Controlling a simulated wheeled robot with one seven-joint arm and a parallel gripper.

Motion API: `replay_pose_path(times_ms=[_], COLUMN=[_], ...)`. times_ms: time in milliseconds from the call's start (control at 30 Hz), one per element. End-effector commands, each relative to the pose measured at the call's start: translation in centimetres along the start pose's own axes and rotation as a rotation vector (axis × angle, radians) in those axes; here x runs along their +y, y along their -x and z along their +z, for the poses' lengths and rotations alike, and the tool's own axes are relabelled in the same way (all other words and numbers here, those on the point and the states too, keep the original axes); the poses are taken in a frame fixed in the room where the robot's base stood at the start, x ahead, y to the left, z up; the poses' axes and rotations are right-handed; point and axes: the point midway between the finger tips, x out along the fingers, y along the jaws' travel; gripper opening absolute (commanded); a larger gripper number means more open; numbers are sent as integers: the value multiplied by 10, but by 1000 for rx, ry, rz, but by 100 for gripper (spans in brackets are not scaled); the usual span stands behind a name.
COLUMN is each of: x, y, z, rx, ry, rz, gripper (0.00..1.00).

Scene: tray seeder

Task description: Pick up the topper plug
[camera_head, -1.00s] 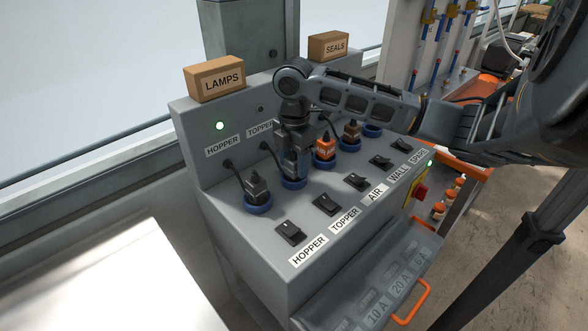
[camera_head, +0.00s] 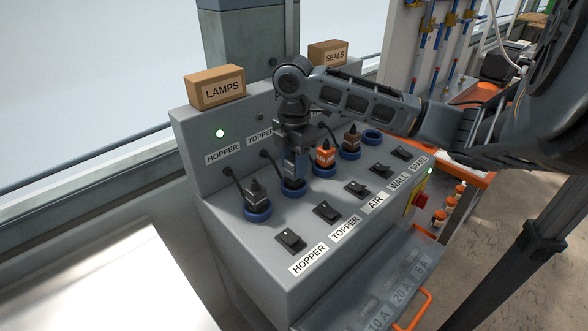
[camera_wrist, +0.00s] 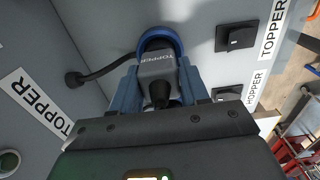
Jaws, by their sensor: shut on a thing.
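The topper plug (camera_wrist: 157,66) is a grey block lettered TOPPER, with a dark cord to the back panel. In the wrist view it sits between the blue fingers of my gripper (camera_wrist: 160,85), which is shut on it. The blue ring of its socket (camera_wrist: 160,36) shows around the plug's far end; I cannot tell whether the plug is fully seated or slightly raised. In the head view my gripper (camera_head: 295,165) points down over the topper socket's blue ring (camera_head: 293,188), mostly hiding the plug.
The hopper plug (camera_head: 256,200) stands close on the left and an orange plug (camera_head: 325,158) close on the right. A dark plug (camera_head: 351,142) and an empty blue socket (camera_head: 373,135) lie beyond. Black switches (camera_head: 327,211) line the front. The hopper lamp (camera_head: 219,133) glows green.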

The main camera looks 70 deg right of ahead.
Motion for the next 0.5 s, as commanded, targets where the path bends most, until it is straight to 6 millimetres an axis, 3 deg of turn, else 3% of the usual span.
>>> replay_pose_path(times_ms=[500], x=[0], y=[122], z=[1], rx=[-5], ry=[1], rz=[3], gripper=[9])
